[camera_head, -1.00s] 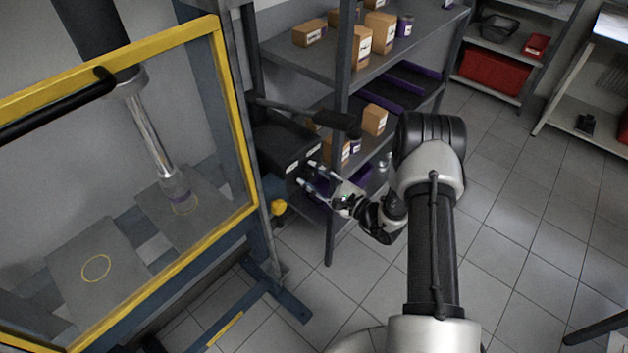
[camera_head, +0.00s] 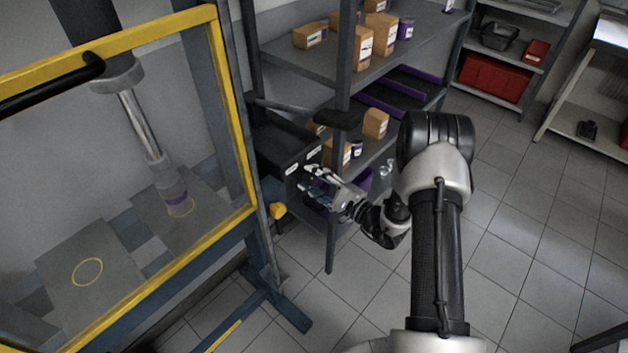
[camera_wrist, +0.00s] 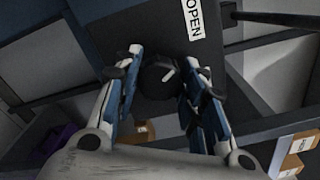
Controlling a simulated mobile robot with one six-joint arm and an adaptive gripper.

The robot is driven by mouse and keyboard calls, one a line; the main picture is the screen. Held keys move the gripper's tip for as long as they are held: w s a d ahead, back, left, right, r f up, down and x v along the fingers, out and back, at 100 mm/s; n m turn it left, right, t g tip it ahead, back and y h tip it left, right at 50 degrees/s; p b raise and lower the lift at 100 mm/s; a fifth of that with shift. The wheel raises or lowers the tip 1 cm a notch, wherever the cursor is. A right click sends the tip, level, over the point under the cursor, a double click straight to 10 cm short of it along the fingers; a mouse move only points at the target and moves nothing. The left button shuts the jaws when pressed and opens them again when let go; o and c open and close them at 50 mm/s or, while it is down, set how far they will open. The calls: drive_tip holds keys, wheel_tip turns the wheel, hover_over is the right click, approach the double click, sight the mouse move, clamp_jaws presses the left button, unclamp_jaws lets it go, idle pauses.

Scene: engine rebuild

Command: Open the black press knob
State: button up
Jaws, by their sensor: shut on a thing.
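The black press knob (camera_wrist: 160,78) sits on the face of a dark control box, below a white "OPEN" label (camera_wrist: 193,18), in the wrist view. A pale line mark shows on the knob. My gripper (camera_wrist: 158,68) has one finger on each side of the knob and is shut on it. In the head view my gripper (camera_head: 308,180) is at the front of the dark control box (camera_head: 280,145), where the knob itself is hidden by the fingers. Two white labels show on the box's front.
A press with a yellow-framed clear guard (camera_head: 232,110) stands at left. A yellow knob (camera_head: 278,210) is below the box. A shelf rack (camera_head: 300,62) with cartons stands close behind my gripper. Open tiled floor (camera_head: 530,240) lies to the right.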

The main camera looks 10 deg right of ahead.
drive_tip(key=o, duration=1.1)
drive_tip(key=shift+c, duration=0.2)
drive_tip(key=v, duration=1.2)
